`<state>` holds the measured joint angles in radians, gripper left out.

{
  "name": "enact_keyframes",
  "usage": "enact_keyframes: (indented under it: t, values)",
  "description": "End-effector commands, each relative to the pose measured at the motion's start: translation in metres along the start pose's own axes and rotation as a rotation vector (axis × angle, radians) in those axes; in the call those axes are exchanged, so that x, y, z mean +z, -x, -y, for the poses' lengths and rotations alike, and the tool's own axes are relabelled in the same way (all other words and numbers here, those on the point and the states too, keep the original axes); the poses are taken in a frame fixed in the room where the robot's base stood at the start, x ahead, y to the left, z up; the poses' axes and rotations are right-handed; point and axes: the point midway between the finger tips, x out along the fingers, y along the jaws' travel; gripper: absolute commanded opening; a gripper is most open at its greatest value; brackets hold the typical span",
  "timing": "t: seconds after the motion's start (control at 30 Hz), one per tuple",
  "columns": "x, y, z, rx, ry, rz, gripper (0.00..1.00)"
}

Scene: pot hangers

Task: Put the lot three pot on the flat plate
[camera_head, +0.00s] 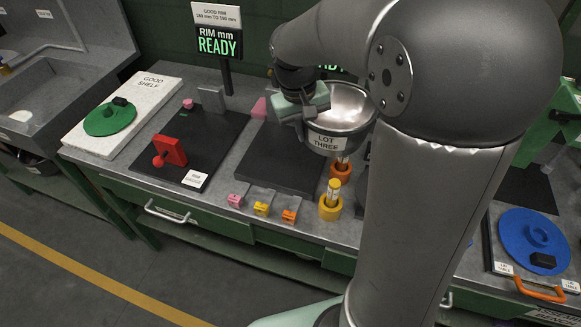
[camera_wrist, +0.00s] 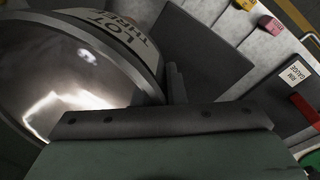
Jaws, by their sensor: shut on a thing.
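The lot three pot (camera_head: 352,103) is a shiny metal bowl with a "LOT THREE" label on its front side. It is held upright above the bench, and its bowl fills the left of the wrist view (camera_wrist: 70,85). My gripper (camera_head: 306,106) is shut on the pot's left rim; in the wrist view the gripper body (camera_wrist: 165,122) hides part of the rim. A dark flat plate (camera_head: 270,165) lies on the bench below and left of the pot; it also shows in the wrist view (camera_wrist: 205,55). My arm hides the bench to the right of the pot.
A dark board with a red rim gauge (camera_head: 172,151) lies left of the plate. A white shelf slab (camera_head: 110,135) holds a green lid (camera_head: 110,118). Small coloured blocks (camera_head: 261,209) line the front. Orange and yellow posts (camera_head: 330,205) stand right of the plate. A blue lid (camera_head: 535,238) is far right.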

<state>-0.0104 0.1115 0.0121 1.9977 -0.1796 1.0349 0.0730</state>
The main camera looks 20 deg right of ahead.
Motion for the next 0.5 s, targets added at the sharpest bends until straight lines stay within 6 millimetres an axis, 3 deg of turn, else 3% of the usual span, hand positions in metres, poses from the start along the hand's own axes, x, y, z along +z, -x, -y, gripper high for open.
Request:
enact_keyframes:
  t: [0.17, 0.5]
  values:
    - [0.006, -0.001, 0.004, -0.012, 0.009, -0.005, 0.0]
    - [-0.048, -0.022, 0.055, -0.013, 0.011, 0.0, 0.0]
